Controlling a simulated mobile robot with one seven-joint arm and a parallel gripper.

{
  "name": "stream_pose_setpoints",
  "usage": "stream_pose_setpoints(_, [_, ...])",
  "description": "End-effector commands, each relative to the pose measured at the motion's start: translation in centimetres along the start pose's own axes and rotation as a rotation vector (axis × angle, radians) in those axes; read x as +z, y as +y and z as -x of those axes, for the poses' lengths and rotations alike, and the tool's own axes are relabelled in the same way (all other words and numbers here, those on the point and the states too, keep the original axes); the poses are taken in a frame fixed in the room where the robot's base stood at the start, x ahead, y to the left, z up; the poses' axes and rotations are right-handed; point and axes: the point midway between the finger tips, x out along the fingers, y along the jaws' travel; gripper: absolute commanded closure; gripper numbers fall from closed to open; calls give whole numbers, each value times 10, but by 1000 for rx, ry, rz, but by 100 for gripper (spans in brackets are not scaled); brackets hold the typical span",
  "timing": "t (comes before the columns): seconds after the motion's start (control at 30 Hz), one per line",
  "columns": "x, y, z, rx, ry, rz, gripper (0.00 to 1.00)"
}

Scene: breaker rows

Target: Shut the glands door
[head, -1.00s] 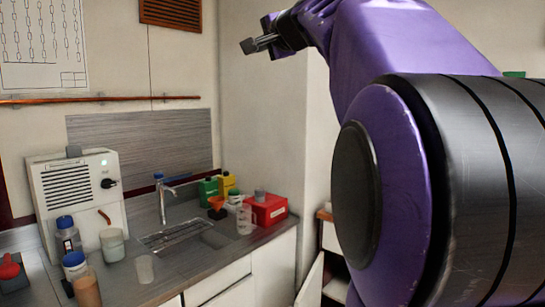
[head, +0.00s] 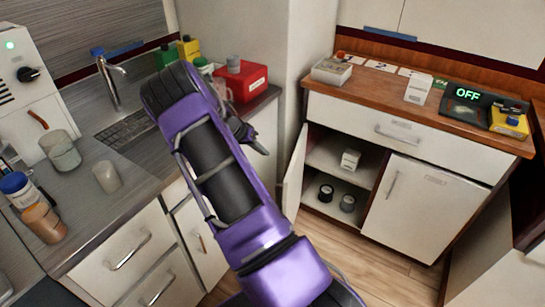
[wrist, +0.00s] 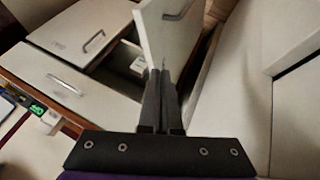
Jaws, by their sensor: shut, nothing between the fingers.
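The low cabinet's left door (head: 294,175) stands open, seen nearly edge-on in the head view, swung out from the left side of the cabinet. I take it as the glands door; no name on it is readable. In the wrist view the white door (wrist: 168,38) with its handle shows just beyond my fingertips. My gripper (head: 262,148) is shut and empty, left of the door in the head view. The closed fingers also show in the wrist view (wrist: 161,74), overlapping the door's lower edge in the picture. I cannot tell whether they touch it.
Inside the open compartment are a small white box (head: 350,159) and two dark round items (head: 347,203). The right door (head: 425,205) and the drawer (head: 395,130) are closed. A sink counter (head: 130,190) with bottles lies left of my arm. Wooden floor (head: 340,250) is clear before the cabinet.

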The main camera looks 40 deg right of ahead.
Motion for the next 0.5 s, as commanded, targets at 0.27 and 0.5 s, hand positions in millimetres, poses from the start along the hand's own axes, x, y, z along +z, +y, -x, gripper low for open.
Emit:
stream_pose_setpoints(0.27, [16,8,-41,40,-27,19,100])
stream_pose_setpoints(0.5, [17,9,-85,38,-26,20,100])
